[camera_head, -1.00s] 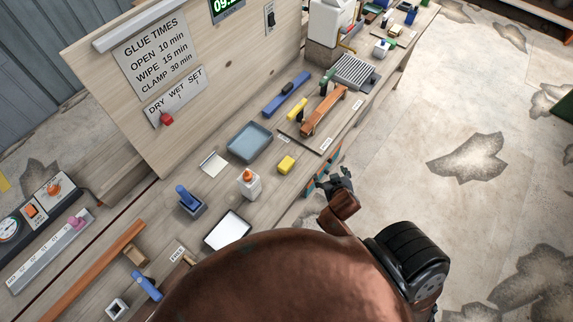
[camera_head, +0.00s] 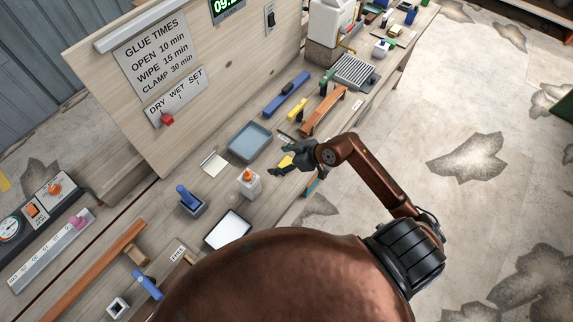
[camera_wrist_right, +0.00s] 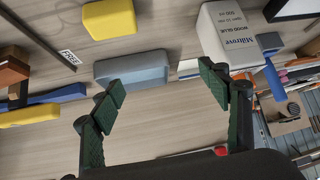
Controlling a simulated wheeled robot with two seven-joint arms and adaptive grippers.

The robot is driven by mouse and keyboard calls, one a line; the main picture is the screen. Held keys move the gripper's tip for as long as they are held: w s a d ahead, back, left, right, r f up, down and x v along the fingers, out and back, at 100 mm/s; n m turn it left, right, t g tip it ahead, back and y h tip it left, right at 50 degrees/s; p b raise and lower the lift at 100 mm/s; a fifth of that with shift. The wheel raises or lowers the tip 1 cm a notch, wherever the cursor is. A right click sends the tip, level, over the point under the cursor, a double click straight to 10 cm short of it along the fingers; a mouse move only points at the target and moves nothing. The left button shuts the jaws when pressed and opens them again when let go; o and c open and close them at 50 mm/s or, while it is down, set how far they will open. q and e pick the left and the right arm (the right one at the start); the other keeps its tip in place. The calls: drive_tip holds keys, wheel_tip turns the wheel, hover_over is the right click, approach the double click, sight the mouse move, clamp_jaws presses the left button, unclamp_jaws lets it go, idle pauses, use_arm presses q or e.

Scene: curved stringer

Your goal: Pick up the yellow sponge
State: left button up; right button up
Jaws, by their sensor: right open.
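The yellow sponge (camera_head: 285,162) lies on the wooden bench, partly covered by my right gripper in the head view. In the right wrist view the sponge (camera_wrist_right: 110,18) is a rounded yellow block at the top, left of centre, beyond the fingertips. My right gripper (camera_head: 281,160) is over the bench at the sponge. My left gripper is not in view.
A white glue bottle (camera_head: 249,184) with an orange cap stands close to the sponge; its label shows in the wrist view (camera_wrist_right: 228,32). A blue-grey tray (camera_head: 249,142) lies behind. A curved wooden piece (camera_head: 324,111) and a yellow-handled tool (camera_head: 297,109) lie farther along the bench.

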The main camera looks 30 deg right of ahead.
sight(286, 163)
drive_tip(key=d+f, duration=0.1)
drive_tip(key=d, duration=0.1)
drive_tip(key=d+f+m+g+h, duration=0.1)
drive_tip(key=s+d+f+h, duration=0.1)
drive_tip(key=d, duration=0.1)
drive_tip(key=shift+d+f+m+g, duration=0.3)
drive_tip(key=shift+m+g, duration=0.1)
drive_tip(key=shift+h, duration=0.3)
drive_tip(key=x, duration=0.7)
drive_tip(key=shift+w+a+f, duration=0.1)
drive_tip(key=shift+w+f, duration=0.05)
drive_tip(key=shift+c, duration=0.3)
drive_tip(key=c, duration=1)
